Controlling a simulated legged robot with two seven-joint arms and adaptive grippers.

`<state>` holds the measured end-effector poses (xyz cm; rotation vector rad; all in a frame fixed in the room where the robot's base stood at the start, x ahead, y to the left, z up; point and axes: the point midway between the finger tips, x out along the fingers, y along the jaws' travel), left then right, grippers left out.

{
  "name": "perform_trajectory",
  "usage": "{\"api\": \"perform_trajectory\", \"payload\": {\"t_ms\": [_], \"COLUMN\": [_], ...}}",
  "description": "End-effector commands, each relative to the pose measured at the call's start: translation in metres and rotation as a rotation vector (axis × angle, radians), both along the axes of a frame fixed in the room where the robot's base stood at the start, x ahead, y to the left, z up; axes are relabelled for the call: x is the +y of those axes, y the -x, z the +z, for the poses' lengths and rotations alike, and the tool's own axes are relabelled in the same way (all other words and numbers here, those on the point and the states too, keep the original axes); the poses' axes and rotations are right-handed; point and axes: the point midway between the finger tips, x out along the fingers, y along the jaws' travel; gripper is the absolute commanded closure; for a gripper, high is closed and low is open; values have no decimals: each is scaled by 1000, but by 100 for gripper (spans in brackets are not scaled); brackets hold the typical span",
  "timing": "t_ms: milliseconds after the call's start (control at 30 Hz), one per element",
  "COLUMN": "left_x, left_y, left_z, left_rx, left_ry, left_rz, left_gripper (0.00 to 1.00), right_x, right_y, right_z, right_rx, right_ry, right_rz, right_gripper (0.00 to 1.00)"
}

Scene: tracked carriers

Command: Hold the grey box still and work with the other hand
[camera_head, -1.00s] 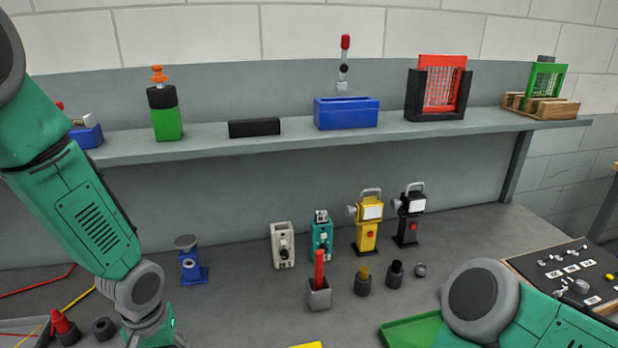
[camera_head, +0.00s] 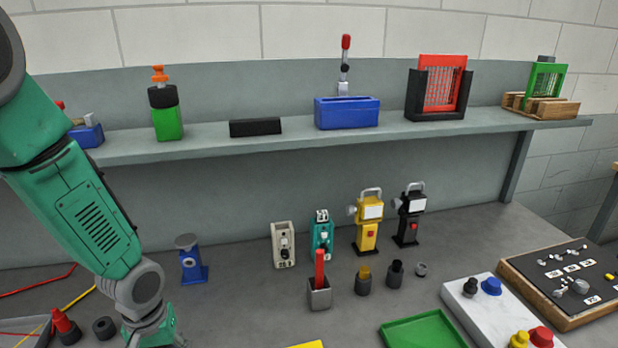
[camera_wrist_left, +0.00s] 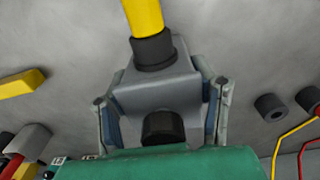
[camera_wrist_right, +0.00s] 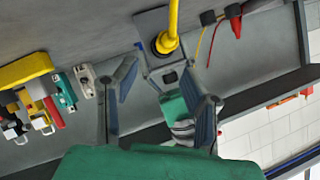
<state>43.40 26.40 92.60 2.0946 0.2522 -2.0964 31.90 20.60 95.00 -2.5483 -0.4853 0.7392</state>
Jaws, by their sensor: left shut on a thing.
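In the left wrist view, the grey box (camera_wrist_left: 160,92) sits between the fingers of my left gripper (camera_wrist_left: 163,84), which are shut on its sides. A yellow rod (camera_wrist_left: 145,15) stands in a black collar (camera_wrist_left: 153,50) on the box, and a black round knob (camera_wrist_left: 162,127) shows on its near side. In the right wrist view, my right gripper (camera_wrist_right: 162,62) is open and empty. The grey box (camera_wrist_right: 149,22) with the yellow rod (camera_wrist_right: 173,18) lies ahead, between and beyond its fingertips. The head view shows neither the box nor my gripper fingers.
A green tray (camera_head: 425,330) and a white block with coloured knobs (camera_head: 500,310) lie at front right, beside a black wood-edged panel (camera_head: 565,275). A grey holder with a red handle (camera_head: 319,295) stands mid-bench. Lamps stand behind it, below a loaded shelf (camera_head: 280,140).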

Motion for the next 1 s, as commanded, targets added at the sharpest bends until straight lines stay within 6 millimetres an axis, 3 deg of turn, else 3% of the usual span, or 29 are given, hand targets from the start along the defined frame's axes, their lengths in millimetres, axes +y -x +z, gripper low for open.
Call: {"api": "perform_trajectory", "payload": {"t_ms": [433,933,967,1000], "left_x": [0,0,0,0], "left_y": [0,0,0,0], "left_z": [0,1,1,0], "left_rx": [-1,-1,-1,-1], "left_ry": [0,0,0,0], "left_rz": [0,0,0,0], "left_gripper": [83,83,83,83], "right_x": [27,33,33,33], "right_y": [-48,-57,-57,-57], "right_z": [-25,-30,-30,-30], "right_rx": [-3,0,0,0], "right_ry": [1,-2,-2,-2], "right_rz": [4,4,4,4], "right_gripper": [61,61,68,82]}}
